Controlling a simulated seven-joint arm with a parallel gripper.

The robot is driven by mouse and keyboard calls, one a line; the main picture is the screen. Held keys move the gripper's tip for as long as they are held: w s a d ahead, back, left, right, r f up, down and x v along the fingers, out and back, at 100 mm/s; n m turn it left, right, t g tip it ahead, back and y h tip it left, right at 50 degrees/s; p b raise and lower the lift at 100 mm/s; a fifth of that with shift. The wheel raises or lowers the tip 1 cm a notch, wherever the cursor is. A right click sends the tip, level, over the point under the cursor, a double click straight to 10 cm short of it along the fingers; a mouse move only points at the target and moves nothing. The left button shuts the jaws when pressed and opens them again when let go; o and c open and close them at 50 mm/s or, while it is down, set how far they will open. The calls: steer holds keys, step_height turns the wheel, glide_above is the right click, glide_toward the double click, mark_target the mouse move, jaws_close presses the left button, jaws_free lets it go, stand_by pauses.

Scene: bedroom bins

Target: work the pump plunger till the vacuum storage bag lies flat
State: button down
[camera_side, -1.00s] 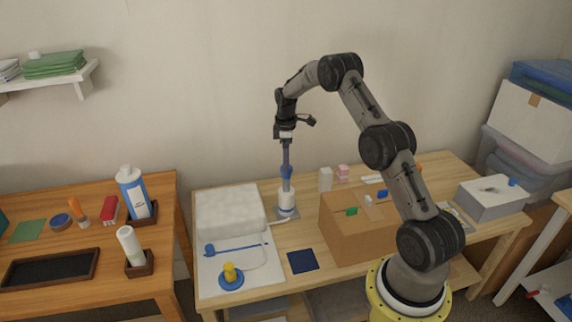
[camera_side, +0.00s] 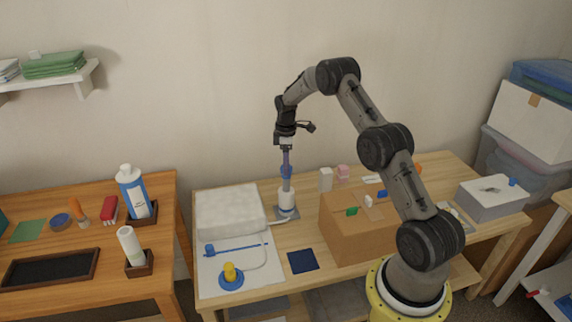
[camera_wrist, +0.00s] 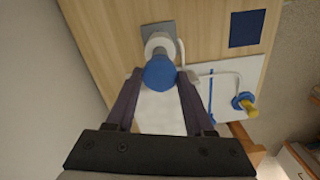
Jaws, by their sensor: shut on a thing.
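The vacuum storage bag (camera_side: 230,208) is a white, puffy, rounded block at the back left of the table, still thick. The pump (camera_side: 287,202), a white cylinder on a grey plate, stands upright just right of it. My gripper (camera_side: 286,168) points straight down over the pump, shut on the blue plunger knob (camera_side: 286,173). In the wrist view the knob (camera_wrist: 160,72) sits between the two fingertips, with the white pump body partly hidden behind it. A thin pale hose (camera_side: 265,255) curves over the white sheet in front of the bag.
A yellow knob on a blue disc (camera_side: 231,275) and a blue strip (camera_side: 237,248) lie on the white sheet. A dark blue square (camera_side: 303,261) lies beside it. A cardboard box (camera_side: 350,235) with small items stands right of the pump. A white bottle (camera_side: 326,179) is behind.

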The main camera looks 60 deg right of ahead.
step_height(320, 180, down, 5)
steer(key=shift+r, duration=0.1)
steer(key=shift+c, duration=1.4)
jaws_free()
step_height(320, 180, up, 14)
